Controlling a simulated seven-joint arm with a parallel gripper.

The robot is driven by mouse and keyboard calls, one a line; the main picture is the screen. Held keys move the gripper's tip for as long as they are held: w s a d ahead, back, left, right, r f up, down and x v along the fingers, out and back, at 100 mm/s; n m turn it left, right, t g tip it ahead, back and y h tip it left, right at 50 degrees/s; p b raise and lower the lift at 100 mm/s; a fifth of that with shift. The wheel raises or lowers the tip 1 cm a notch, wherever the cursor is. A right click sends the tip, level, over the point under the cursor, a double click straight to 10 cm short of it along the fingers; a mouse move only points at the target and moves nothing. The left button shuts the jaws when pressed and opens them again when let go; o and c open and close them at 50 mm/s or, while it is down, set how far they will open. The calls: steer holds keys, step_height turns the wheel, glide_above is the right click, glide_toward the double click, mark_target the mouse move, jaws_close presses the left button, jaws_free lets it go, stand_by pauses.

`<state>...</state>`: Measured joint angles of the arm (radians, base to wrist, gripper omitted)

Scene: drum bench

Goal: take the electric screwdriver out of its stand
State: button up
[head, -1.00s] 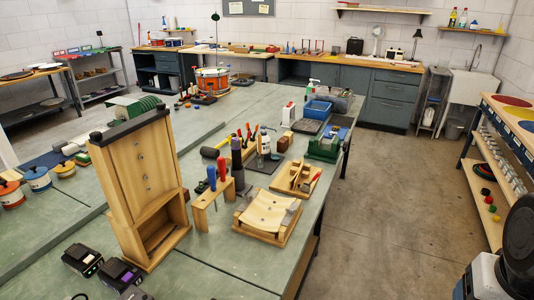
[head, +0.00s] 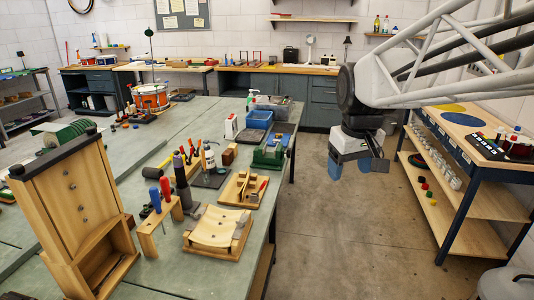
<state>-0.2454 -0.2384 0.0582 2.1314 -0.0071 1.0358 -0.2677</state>
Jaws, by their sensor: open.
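A tall dark upright tool (head: 181,178), which looks like the electric screwdriver, stands on the bench behind the curved wooden cradle. Its lower part looks like a grey holder, but where tool and stand meet is too small to tell. My gripper (head: 359,168) hangs at the right over the floor, beyond the bench's right edge. Its blue fingers point down, apart and empty. It is well to the right of the tool and not touching anything.
A wooden rack (head: 158,226) with blue- and red-handled screwdrivers stands just left of the tool. The curved wooden cradle (head: 214,227) is to its right front. A tall wooden frame (head: 72,205) stands at left. A shelf unit (head: 470,180) is at right, with clear floor between.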

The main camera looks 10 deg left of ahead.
steer(key=w+a+n, duration=0.3)
steer(key=w+a, duration=0.7)
steer(key=a, duration=0.2)
steer(key=n+g, duration=0.2)
steer(key=n, duration=0.7)
glide_above(177, 157)
steer(key=d, duration=0.1)
steer(key=f, duration=1)
steer(key=shift+w+f, duration=0.2)
steer(key=shift+w, duration=0.05)
steer(key=shift+a+f, duration=0.2)
steer(key=shift+a, duration=0.3)
steer(key=shift+f, duration=1.3)
